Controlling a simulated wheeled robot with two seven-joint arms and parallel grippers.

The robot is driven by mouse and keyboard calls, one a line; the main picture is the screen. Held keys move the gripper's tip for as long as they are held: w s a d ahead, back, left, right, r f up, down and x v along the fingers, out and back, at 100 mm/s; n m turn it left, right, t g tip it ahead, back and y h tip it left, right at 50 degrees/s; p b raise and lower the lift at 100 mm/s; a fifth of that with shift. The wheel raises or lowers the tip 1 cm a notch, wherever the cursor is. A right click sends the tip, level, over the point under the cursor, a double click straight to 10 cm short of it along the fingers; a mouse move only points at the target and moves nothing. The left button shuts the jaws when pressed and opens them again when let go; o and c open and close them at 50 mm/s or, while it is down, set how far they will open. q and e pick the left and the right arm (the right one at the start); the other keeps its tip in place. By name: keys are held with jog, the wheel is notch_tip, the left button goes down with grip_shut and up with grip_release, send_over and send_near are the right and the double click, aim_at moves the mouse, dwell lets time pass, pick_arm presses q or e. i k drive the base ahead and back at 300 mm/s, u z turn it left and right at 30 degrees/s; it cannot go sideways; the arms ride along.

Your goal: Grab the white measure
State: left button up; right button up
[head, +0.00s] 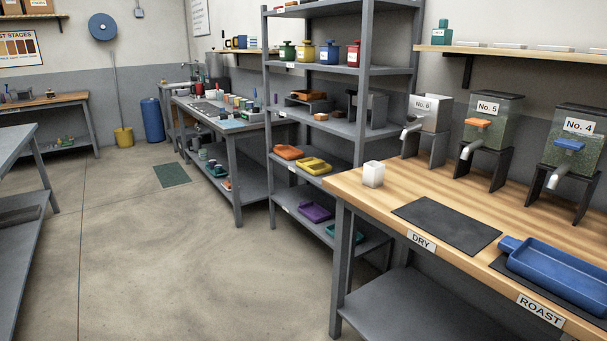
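The white measure (373,174) is a small white cup with an open top. It stands upright on the wooden counter (345,186), near its left end, in the head view. Neither of my grippers shows in this view, and nothing touches the measure.
A dark mat (446,225) and a blue tray (560,272) lie on the counter. Dispensers No. 6 (428,125), No. 5 (487,125) and No. 4 (573,150) stand along its back. A grey shelf rack (363,130) stands behind the counter's left end. The floor (170,260) at left is clear.

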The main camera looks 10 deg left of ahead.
aim_at(373, 173)
jog(key=u, duration=0.65)
jog(key=i, duration=0.7)
jog(key=u, duration=0.8)
jog(key=i, duration=1.05)
jog(key=z, duration=0.25)
